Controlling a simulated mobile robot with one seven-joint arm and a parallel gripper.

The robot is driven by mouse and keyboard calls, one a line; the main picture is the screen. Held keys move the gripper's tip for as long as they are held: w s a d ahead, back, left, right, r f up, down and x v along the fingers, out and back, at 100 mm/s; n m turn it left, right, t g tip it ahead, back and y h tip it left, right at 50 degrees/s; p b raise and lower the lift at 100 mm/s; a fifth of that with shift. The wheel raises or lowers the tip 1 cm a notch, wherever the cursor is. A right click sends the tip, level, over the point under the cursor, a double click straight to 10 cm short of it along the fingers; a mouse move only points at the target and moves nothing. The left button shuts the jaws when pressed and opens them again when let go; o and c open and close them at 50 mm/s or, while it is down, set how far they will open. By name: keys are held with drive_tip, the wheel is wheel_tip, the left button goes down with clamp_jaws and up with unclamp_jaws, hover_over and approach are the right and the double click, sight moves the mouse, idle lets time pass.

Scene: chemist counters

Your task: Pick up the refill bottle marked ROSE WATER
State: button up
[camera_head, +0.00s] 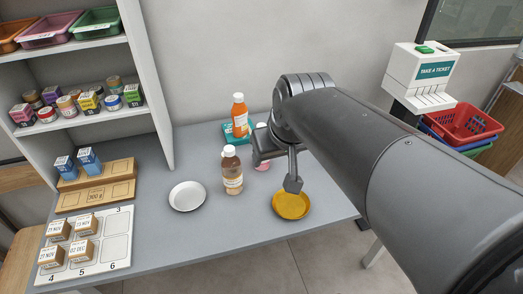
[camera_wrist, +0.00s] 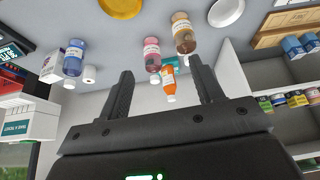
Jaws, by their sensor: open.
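Three bottles stand on the grey counter in the head view: an amber-brown one (camera_head: 232,172) in front, an orange one (camera_head: 239,117) behind, and a pink one (camera_head: 262,165) mostly hidden by my gripper (camera_head: 278,165). In the upside-down wrist view the pink bottle (camera_wrist: 152,52), amber-brown bottle (camera_wrist: 183,35), orange bottle (camera_wrist: 169,76) and a blue bottle (camera_wrist: 75,57) show. Their label words are too small to read, so I cannot confirm which says ROSE WATER. My gripper (camera_wrist: 160,74) is open; the pink and orange bottles appear between its fingers, with no visible grip.
A white dish (camera_head: 187,196) and a gold dish (camera_head: 291,204) lie on the counter near the bottles. The orange bottle is by a teal tray (camera_head: 229,139). Shelves (camera_head: 150,80) stand left; a numbered board with boxes (camera_head: 117,245) lies front left. A ticket machine (camera_head: 425,75) stands right.

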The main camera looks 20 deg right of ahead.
drive_tip(key=w+d+f+n, duration=0.1)
drive_tip(key=w+d+f, duration=0.1)
drive_tip(key=w, duration=0.6)
drive_tip(key=w+d+f, duration=0.2)
drive_tip(key=w, duration=0.6)
drive_tip(key=w+d+f+n, duration=0.1)
drive_tip(key=w+d+f, duration=0.15)
drive_tip(key=w, duration=0.55)
drive_tip(key=shift+g+y, duration=0.3)
drive_tip(key=shift+g, duration=0.1)
drive_tip(key=x, duration=0.7)
drive_tip(key=w+x, duration=0.1)
drive_tip(key=x, duration=0.2)
drive_tip(key=shift+a, duration=0.2)
clamp_jaws()
